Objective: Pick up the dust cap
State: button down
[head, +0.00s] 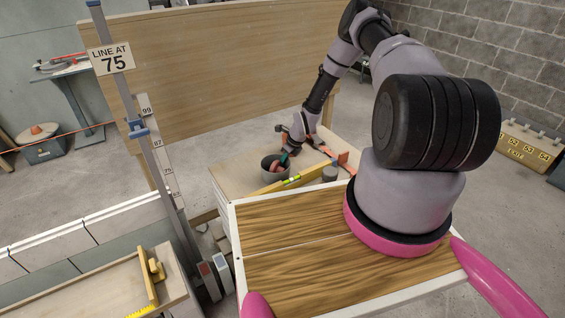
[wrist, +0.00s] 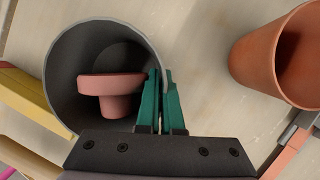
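A pink-red flanged piece with a short stem (wrist: 112,84), which looks like the dust cap, lies inside a round grey pot (wrist: 62,72). The same piece (head: 274,168) and pot (head: 267,174) show small in the head view, on the wooden bench top. My gripper (wrist: 161,74) has green fingers close together with a narrow gap, at the pot's right rim. The left finger is beside the flange's right end. The right finger is at or outside the pot wall. I cannot tell whether the fingers touch the wall or the piece. Black palm hides the pot's near edge.
A terracotta cup (wrist: 279,58) stands right of the gripper. A yellow level (head: 281,184) lies close in front of the pot, and a grey cylinder (head: 330,174) stands to its right. A tall wooden panel (head: 225,75) rises behind the bench. Bare board shows between pot and cup.

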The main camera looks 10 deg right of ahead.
jog(key=c, duration=1.1)
grip_release()
jog(key=shift+o, duration=0.2)
jog(key=v, duration=1.2)
jog(key=shift+r, duration=0.2)
